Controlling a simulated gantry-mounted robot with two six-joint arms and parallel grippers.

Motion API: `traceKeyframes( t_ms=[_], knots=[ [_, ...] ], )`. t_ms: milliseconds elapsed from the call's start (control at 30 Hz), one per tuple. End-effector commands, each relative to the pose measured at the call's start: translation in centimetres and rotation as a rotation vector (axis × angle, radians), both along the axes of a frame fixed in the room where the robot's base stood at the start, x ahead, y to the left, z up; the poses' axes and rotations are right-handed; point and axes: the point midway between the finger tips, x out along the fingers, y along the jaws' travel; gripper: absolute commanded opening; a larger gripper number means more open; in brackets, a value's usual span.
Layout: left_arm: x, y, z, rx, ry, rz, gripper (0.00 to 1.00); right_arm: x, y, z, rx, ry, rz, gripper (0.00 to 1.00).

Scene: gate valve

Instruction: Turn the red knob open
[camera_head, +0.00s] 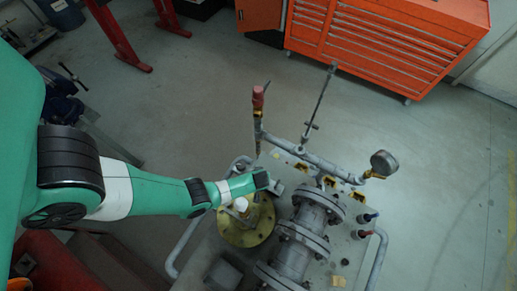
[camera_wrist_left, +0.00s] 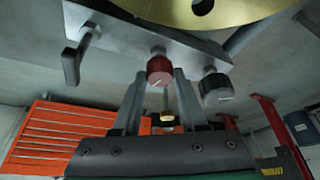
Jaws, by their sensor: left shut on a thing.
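The red knob (camera_wrist_left: 159,70) shows in the left wrist view on the underside of a grey plate (camera_wrist_left: 125,42). My left gripper (camera_wrist_left: 160,80) has one finger on each side of the knob and is shut on it. A black knob (camera_wrist_left: 215,86) is just right of the fingers, and a dark lever handle (camera_wrist_left: 73,62) is to the left. In the head view my left arm reaches the valve rig from the left, with its gripper end (camera_head: 264,181) beside the yellow flange (camera_head: 247,222). The red knob is hidden there. My right gripper is not in view.
The rig carries grey flanged pipes (camera_head: 300,240), a pressure gauge (camera_head: 383,163) and an upright red-topped handle (camera_head: 258,97) close to my left gripper. An orange tool cabinet (camera_head: 380,40) stands at the back. Open floor lies between the rig and the cabinet.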

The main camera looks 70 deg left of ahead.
Motion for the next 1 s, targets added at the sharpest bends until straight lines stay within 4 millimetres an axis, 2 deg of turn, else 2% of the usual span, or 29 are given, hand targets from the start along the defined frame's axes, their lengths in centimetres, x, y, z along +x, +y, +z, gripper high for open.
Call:
traceKeyframes(
  t_ms=[400,1000],
  knots=[
    [0.08,-0.07,-0.14,-0.003,0.001,0.238,0.0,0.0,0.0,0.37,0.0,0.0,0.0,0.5],
    [0.07,-0.09,-0.13,-0.004,0.0,0.286,0.0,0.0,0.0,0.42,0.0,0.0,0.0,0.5]
  ],
)
